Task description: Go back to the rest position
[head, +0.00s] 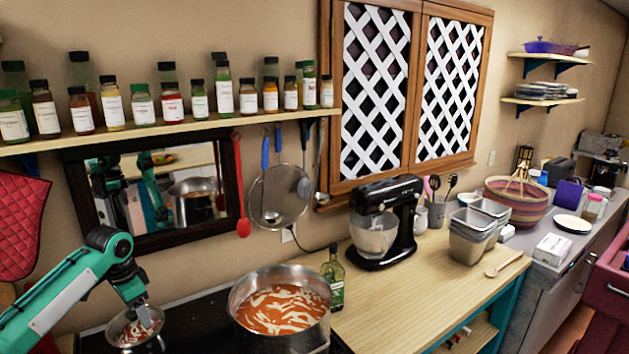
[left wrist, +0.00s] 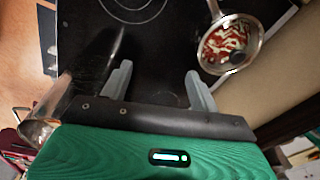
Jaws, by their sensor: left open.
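My left gripper (head: 142,318) is at the end of the green arm at the lower left of the head view, in front of a small metal pan with red and white food (head: 117,329). In the left wrist view the two grey fingers of the left gripper (left wrist: 158,72) stand apart with nothing between them, over the black cooktop (left wrist: 150,40). The small pan (left wrist: 258,40) shows there at the upper right, apart from the fingers. My right gripper is in neither view.
A large pot of red soup (head: 280,310) stands right of the small pan, with a green bottle (head: 333,278) beside it. A black stand mixer (head: 385,220) and metal containers (head: 470,235) are on the wooden counter (head: 400,295). A spice shelf (head: 180,127) runs above.

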